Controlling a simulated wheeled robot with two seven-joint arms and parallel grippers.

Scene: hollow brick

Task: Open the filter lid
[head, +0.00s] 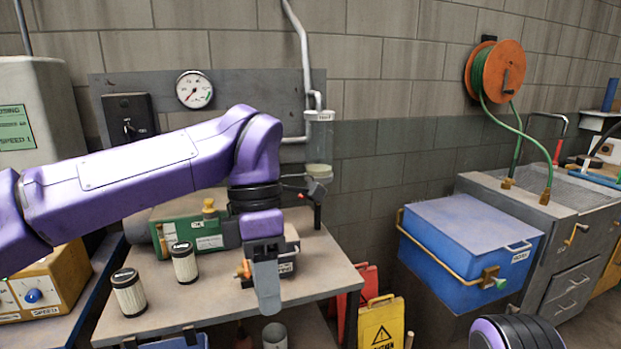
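My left gripper (267,300) points down over the front of the workbench, with its grey fingers seen nearly edge-on, so I cannot tell whether they are apart. Right behind it is a small housing (291,262) with a dark label and an orange part at its left side. My gripper and wrist cover most of it, and I cannot make out its lid or whether they touch. Two white filter cartridges with black tops stand to the left, one nearer the front (129,293) and one behind (184,263). My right gripper is out of view.
A green machine (172,229) with a brass knob sits behind the cartridges on the workbench (222,312). A gauge (194,89) and pipe (304,60) are on the wall behind. A blue lidded box (462,246) and a yellow warning sign (381,325) are to the right.

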